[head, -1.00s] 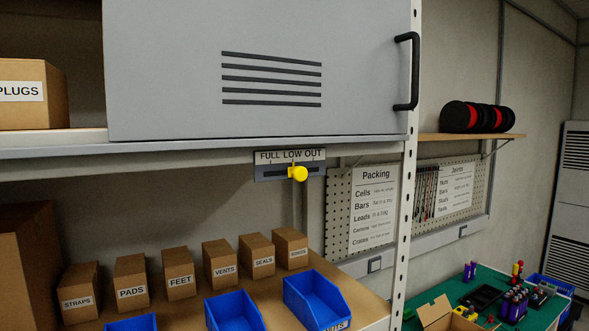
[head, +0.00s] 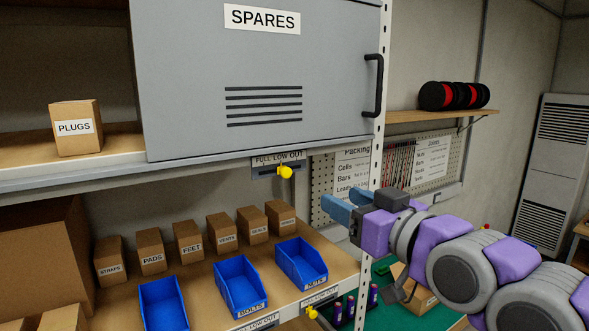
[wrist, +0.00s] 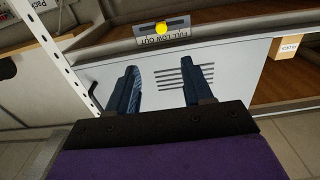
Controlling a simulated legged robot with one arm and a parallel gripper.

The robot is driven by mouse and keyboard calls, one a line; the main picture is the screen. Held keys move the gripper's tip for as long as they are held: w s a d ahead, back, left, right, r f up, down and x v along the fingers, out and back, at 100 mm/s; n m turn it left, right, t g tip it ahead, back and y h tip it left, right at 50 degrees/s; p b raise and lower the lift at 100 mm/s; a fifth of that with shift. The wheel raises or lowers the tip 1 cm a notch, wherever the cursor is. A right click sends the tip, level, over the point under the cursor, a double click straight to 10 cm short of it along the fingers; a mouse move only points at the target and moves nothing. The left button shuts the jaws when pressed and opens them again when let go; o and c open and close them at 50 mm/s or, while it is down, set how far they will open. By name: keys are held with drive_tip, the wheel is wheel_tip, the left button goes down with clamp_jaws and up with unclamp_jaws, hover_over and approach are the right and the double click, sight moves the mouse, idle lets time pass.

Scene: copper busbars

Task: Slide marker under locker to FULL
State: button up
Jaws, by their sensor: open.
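The marker is a yellow knob (head: 285,172) on a dark slotted plate (head: 262,172) fixed under the grey SPARES locker (head: 190,80). The plate reads FULL, LOW, OUT from left to right, and the knob sits about below LOW. In the wrist view the knob (wrist: 161,28) and plate (wrist: 180,34) appear upside down, beyond the fingers. My gripper (head: 336,204) is open and empty, lower right of the knob in the head view and apart from it. Its two blue fingers also show in the wrist view (wrist: 161,90).
A perforated white post (head: 379,140) stands right of the plate, close to my arm. Below are blue bins (head: 240,287) and small labelled boxes (head: 189,242) on a shelf. Another yellow knob (head: 311,312) is on the lower shelf edge. Open air lies under the locker.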

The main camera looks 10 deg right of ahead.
sight(288, 173)
drive_tip(key=p+x, duration=0.3)
drive_tip(key=x, duration=1.4)
drive_tip(key=shift+w+a+f+p, duration=0.15)
drive_tip(key=shift+w+a+p, duration=0.15)
drive_tip(key=shift+p, duration=0.1)
drive_tip(key=shift+d, duration=0.1)
clamp_jaws()
